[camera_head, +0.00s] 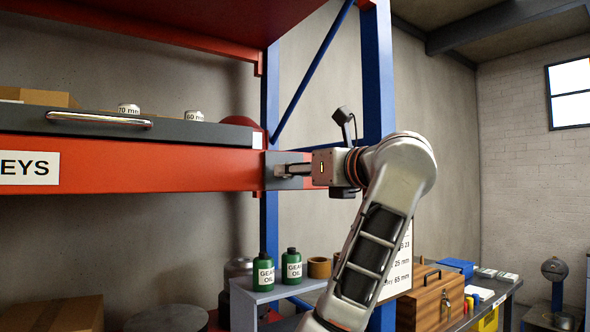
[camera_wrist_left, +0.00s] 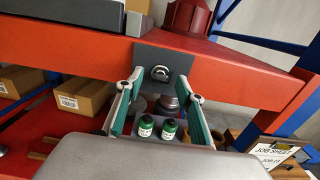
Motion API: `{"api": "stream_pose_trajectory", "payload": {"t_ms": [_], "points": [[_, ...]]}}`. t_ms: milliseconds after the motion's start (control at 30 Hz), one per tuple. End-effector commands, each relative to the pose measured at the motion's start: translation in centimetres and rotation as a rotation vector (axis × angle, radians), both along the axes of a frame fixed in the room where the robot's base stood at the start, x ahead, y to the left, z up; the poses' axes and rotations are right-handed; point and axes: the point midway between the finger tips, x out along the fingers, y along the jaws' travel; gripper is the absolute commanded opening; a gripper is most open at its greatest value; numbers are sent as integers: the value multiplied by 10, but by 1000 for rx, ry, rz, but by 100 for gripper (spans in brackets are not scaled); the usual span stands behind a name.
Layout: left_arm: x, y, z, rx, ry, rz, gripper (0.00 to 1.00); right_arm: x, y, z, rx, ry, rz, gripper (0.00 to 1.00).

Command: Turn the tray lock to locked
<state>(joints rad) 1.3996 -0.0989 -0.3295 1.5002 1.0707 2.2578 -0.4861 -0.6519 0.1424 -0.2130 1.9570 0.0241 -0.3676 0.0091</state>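The tray lock is a dark grey plate (camera_wrist_left: 176,61) with a small metal knob (camera_wrist_left: 160,73), fixed on the front of the red shelf beam. In the head view the plate (camera_head: 271,183) shows at the beam's right part, and its knob is hidden by my gripper. My left gripper (camera_head: 289,170) points at the plate from the right. In the left wrist view its two fingers (camera_wrist_left: 160,91) are spread, with the knob between and beyond them, apparently not gripped. The dark grey tray (camera_head: 190,133) with a metal handle lies above the beam. My right gripper is not in view.
Two green gear oil bottles (camera_head: 263,272) stand on a grey shelf below. A wooden case (camera_head: 425,297) and a job sheet board (camera_wrist_left: 275,152) are to the right. A blue upright post (camera_head: 377,70) stands close behind my arm. Cardboard boxes (camera_wrist_left: 82,95) sit below the beam.

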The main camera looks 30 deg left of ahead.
Motion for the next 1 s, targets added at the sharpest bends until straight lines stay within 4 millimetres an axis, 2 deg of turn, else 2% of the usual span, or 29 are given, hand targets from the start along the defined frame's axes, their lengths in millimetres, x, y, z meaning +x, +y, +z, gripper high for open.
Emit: {"api": "stream_pose_trajectory", "payload": {"t_ms": [100, 367, 400, 533, 1000], "points": [[2, 6, 0, 0, 1, 0, 38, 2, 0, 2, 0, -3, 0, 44], [3, 8, -1, -1, 1, 0, 38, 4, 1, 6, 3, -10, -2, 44], [3, 8, -1, -1, 1, 0, 35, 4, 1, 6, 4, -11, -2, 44], [3, 8, -1, -1, 1, 0, 1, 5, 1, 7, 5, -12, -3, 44], [3, 8, 0, -27, -61, -1, 0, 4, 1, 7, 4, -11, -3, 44]]}}
